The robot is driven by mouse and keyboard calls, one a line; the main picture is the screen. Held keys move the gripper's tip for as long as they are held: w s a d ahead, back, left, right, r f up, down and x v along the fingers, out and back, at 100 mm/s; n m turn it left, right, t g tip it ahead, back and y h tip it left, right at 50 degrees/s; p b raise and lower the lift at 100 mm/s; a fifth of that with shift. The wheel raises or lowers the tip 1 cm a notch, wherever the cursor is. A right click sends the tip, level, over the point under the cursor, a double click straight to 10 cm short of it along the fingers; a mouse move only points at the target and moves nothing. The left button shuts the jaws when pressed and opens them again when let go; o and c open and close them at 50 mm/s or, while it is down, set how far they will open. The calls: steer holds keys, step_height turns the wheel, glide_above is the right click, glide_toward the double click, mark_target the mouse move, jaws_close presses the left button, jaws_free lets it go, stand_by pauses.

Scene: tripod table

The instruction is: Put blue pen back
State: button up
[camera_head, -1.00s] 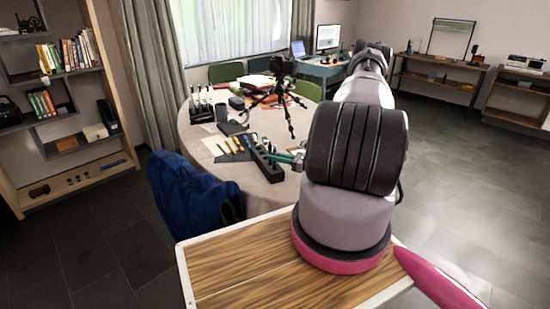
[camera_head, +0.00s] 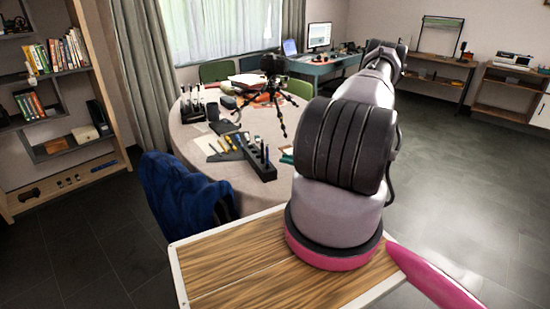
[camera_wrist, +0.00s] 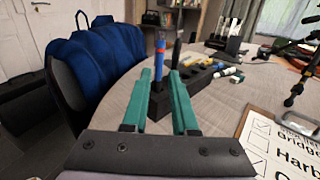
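The blue pen (camera_wrist: 160,46), with a red part, stands upright in the black holder block (camera_wrist: 158,103) in the wrist view. A dark pen (camera_wrist: 177,52) stands just right of it. The block also shows on the round table in the head view (camera_head: 258,163). My gripper (camera_wrist: 161,72) has teal fingers that are apart, with the block and the blue pen seen through the gap between them. I cannot tell whether the pen is between the tips or just beyond them. In the head view only a bit of teal shows beside my arm.
The round table (camera_head: 190,137) also bears yellow, white and blue pens (camera_wrist: 226,72), a black tripod (camera_head: 275,92) and a clipboard (camera_wrist: 262,125). A chair with a blue cover (camera_head: 178,195) stands close to the table's near left edge. Open floor lies to the right.

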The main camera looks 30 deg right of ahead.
steer(key=shift+v, duration=1.7)
steer(key=a+r+n+g+h, duration=0.1)
steer(key=a+r+n+g, duration=0.55)
steer(key=r, duration=0.65)
steer(key=a+r+n+g, duration=0.5)
steer(key=a+r+n, duration=0.2)
steer(key=r, duration=0.6)
steer(key=s+a+r+n+t+h, duration=0.2)
steer(key=s+a+r+n+h, duration=0.2)
steer(key=s+r, duration=0.5)
steer(key=s+a+r+n+t+h, duration=0.3)
steer(key=s+a+r+n+h, duration=0.2)
steer(key=s+r, duration=0.4)
step_height(320, 180, up, 4)
steer(key=shift+a+f+n, duration=0.2)
steer(key=shift+a+n, duration=0.25)
steer(key=shift+a, duration=0.1)
